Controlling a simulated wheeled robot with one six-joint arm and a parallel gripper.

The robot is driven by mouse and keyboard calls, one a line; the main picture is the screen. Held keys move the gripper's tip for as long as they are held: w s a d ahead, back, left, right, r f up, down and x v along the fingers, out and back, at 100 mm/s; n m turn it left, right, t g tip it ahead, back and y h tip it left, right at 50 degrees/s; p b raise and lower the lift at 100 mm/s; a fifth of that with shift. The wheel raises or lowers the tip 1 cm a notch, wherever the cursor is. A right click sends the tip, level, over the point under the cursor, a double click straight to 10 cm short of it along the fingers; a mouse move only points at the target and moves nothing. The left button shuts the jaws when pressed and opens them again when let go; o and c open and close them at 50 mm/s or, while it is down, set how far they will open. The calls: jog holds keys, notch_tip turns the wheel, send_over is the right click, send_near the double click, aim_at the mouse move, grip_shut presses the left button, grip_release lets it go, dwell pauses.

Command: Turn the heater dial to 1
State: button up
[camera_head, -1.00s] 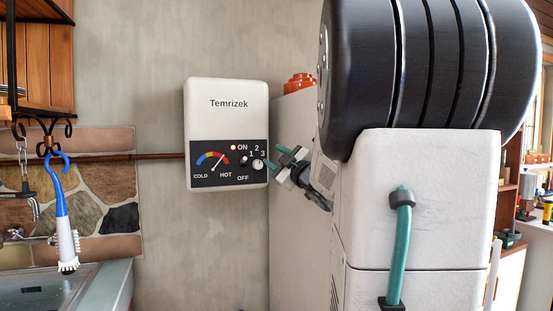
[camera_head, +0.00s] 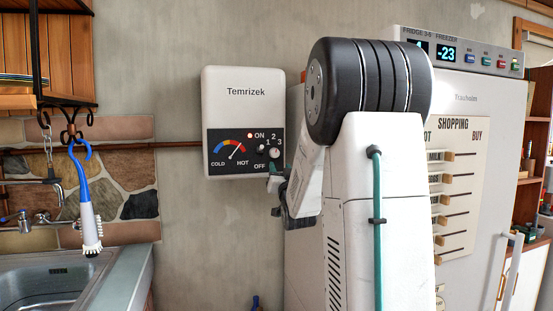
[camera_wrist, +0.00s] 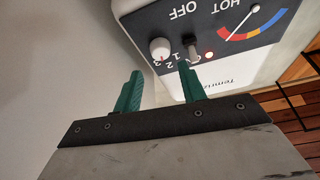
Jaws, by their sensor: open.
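The white heater (camera_head: 243,100), marked Temrizek, hangs on the wall with a dark panel below. Its small round white dial (camera_head: 275,153) is at the panel's right side, near the numbers 1, 2 and 3. It also shows in the wrist view (camera_wrist: 160,48); I cannot tell its exact setting. A small dark switch (camera_wrist: 191,48) sits beside the dial, between ON and OFF. My gripper (camera_wrist: 160,70) is open and empty, with two teal fingers. In the wrist view the fingertips are close to the panel, one near the switch, and the dial shows beyond the gap.
A fridge-freezer (camera_head: 480,95) with a shopping board stands to the right, behind my arm. A sink (camera_head: 50,285) and a hanging blue and white brush (camera_head: 86,200) are at the left. The wall below the heater is mostly clear.

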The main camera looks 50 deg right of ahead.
aim_at(275, 155)
jog(key=x, duration=0.8)
jog(key=shift+c, duration=0.3)
jog(key=c, duration=0.6)
